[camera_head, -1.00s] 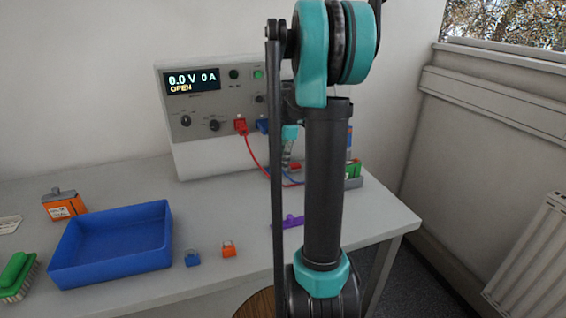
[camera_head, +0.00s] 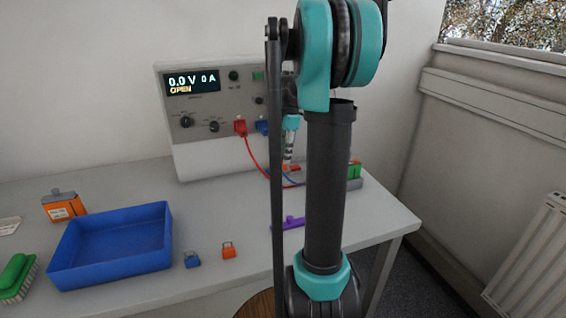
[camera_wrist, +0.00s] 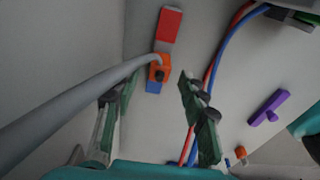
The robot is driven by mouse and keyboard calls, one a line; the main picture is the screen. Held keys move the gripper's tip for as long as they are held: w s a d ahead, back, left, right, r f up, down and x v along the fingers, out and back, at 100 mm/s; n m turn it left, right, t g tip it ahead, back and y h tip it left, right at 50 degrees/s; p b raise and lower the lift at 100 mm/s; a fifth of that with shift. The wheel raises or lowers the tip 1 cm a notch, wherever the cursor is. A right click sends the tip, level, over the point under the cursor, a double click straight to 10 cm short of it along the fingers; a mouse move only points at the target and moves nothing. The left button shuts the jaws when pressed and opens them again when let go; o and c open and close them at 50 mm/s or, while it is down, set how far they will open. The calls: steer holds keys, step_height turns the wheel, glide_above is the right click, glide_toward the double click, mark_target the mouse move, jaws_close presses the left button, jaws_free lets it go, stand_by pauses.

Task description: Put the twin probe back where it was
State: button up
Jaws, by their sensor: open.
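My gripper (camera_wrist: 158,88) is open, with its two green-padded fingers apart and nothing between them. In the head view my gripper (camera_head: 288,160) hangs just above the tabletop, in front of the cycler. Below the fingers in the wrist view lies an orange block (camera_wrist: 154,72) with a dark knob, joined or adjacent to a red block (camera_wrist: 169,24) and a blue piece (camera_wrist: 153,87). A thick grey cable (camera_wrist: 85,95) runs to the orange block. I cannot tell whether this is the twin probe. Red and blue leads (camera_wrist: 222,48) run beside it.
The cycler (camera_head: 215,150) stands behind, with red plug (camera_head: 240,127) and blue plug (camera_head: 262,127). A purple piece (camera_head: 289,223), orange clip (camera_head: 229,251), blue clip (camera_head: 192,260) and blue tray (camera_head: 150,262) are on the table. A grey-green holder (camera_head: 354,178) is partly behind my arm.

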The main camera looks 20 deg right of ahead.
mark_target(287, 169)
step_height(287, 169, up, 8)
steer(key=d, duration=0.1)
steer(key=shift+s+f, duration=0.1)
stand_by(0.4)
